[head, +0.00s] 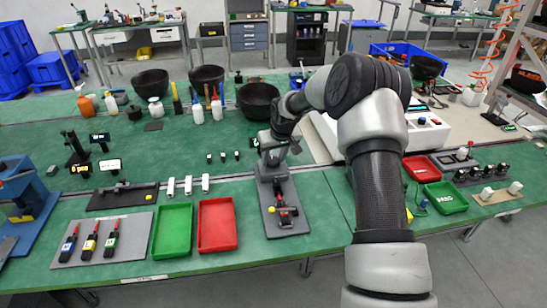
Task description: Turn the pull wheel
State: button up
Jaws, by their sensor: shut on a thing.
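A grey fixture (272,190) with a long base stands on the green table in the middle of the head view. A small red and yellow part (284,211) sits on its front end. My gripper (273,148) comes down from above onto the far end of the fixture. It is shut on a part there, which looks like the pull wheel. The wheel is mostly hidden by the gripper and too small to make out clearly, so its turn angle cannot be told.
Left of the fixture are a red tray (217,226) and a green tray (173,231), both empty. Black bowls (257,99) and bottles stand behind. A white machine (428,127) and small trays are to the right, beyond my arm.

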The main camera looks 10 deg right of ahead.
jog(key=o, duration=1.1)
jog(key=shift+c, duration=0.2)
jog(key=v, duration=1.7)
jog(key=shift+r, duration=0.25)
